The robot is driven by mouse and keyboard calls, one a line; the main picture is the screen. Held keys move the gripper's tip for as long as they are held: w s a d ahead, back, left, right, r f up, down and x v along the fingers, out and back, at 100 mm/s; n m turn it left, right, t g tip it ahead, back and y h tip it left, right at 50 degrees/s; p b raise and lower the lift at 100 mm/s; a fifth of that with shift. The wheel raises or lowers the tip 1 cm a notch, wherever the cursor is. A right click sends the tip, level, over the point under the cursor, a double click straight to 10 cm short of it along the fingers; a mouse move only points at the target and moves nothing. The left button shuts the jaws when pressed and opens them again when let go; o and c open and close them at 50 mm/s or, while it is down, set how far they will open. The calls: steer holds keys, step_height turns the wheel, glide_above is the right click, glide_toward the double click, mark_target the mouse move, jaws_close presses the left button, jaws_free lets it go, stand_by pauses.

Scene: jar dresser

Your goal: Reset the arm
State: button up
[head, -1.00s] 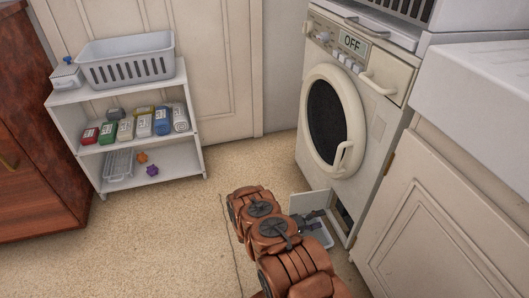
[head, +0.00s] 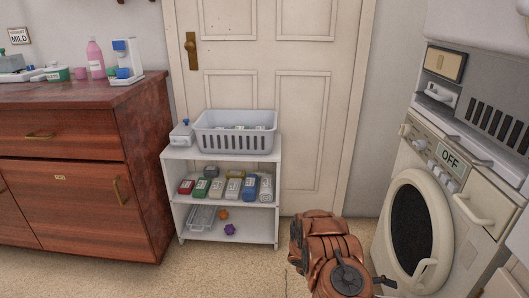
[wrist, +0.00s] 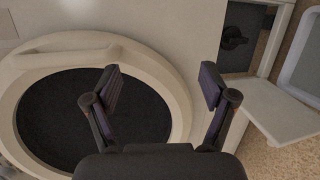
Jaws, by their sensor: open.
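My gripper (wrist: 161,88) is open in the wrist view, with its two dark fingers spread apart and nothing between them. It is in front of the washing machine, whose round door (wrist: 95,108) fills the left of that view. In the head view my brown arm reaches in from the bottom edge, and only a dark bit of the gripper shows by the machine's lower front. The washing machine (head: 410,165) shows "OFF" on its display, and its round door looks shut.
In the wrist view a small open flap (wrist: 290,112) and a pale tray (wrist: 303,62) are close to the right finger. A white shelf (head: 178,152) with a grey basket (head: 235,143) stands by the door. A wooden dresser (head: 60,126) is at the left. Floor shows between.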

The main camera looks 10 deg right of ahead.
steer(key=s+a+r+y+p, duration=0.2)
steer(key=a+r+p, duration=0.3)
steer(key=r, duration=0.7)
steer(key=s+a+r+y+p, duration=0.2)
steer(key=s+a+r+p, duration=0.15)
steer(key=r, duration=0.85)
steer(key=s+a+r+y+p, duration=0.25)
steer(key=a+r+p, duration=0.35)
steer(key=r, duration=0.6)
steer(key=s+a+r+n+t+y+p, duration=0.2)
steer(key=s+a+r+p, duration=0.6)
steer(key=r, duration=0.5)
steer(key=s+a+r+n+t+y+p, duration=0.2)
steer(key=s+a+r+y+p, duration=0.3)
steer(key=r, duration=0.8)
steer(key=s+a+t+p, duration=0.1)
steer(key=s+a+p, duration=0.2)
steer(key=a, duration=0.2)
steer(key=shift+s+a+n+t, duration=0.2)
steer(key=shift+s+n+t, duration=0.1)
steer(key=shift+s+t, duration=0.1)
